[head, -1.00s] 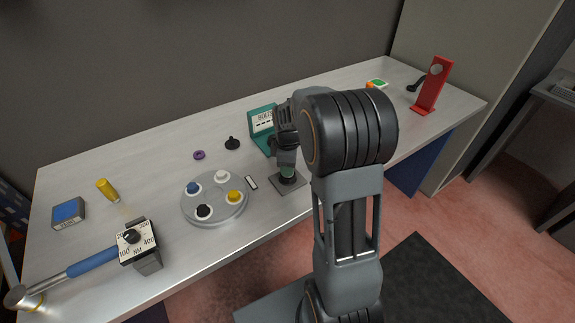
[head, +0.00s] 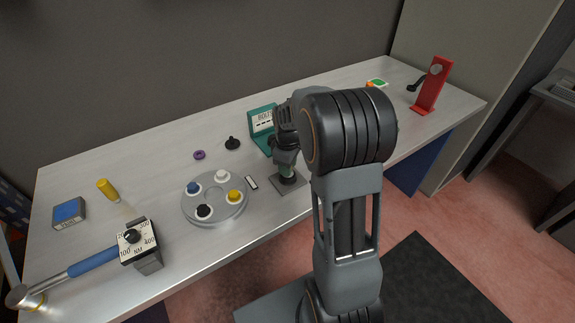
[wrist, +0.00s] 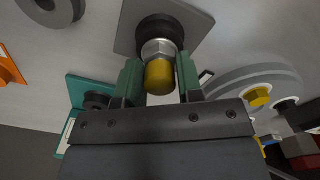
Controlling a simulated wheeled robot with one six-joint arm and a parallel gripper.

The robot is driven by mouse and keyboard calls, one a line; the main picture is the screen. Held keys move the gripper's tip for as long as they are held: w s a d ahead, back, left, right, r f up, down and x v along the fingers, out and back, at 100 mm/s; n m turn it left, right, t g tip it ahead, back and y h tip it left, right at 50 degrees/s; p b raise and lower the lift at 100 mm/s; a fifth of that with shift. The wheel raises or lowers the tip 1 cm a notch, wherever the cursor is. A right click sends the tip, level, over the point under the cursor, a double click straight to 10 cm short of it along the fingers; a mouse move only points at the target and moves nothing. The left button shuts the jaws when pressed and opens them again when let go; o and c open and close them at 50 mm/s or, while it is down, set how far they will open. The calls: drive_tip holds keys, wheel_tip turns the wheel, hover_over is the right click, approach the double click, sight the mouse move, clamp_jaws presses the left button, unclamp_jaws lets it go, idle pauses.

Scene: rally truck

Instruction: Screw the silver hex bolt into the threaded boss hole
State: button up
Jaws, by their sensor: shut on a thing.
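My gripper (wrist: 159,60) is shut on the silver hex bolt (wrist: 157,48), with its green fingers on either side of the hex part. A brass-yellow cylinder (wrist: 160,78) sits on the bolt's near side, between the fingers. The bolt is in line with the dark round boss (wrist: 158,25) on a square grey plate (wrist: 195,27); the hole is hidden behind the bolt, and I cannot tell how deep the bolt sits. In the head view my gripper (head: 286,170) points down over the boss plate (head: 296,187), and the bolt is hidden there.
A teal sign stand (head: 262,120) is close behind my gripper. A round grey tray (head: 217,210) with several coloured knobs and a small white-topped piece (head: 252,183) lie to the left. A torque wrench (head: 95,258) lies front left. A red stand (head: 432,88) is far right.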

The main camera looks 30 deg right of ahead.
drive_tip(key=shift+m, duration=0.5)
drive_tip(key=shift+m, duration=0.9)
drive_tip(key=shift+m, duration=0.8)
drive_tip(key=o, duration=0.5)
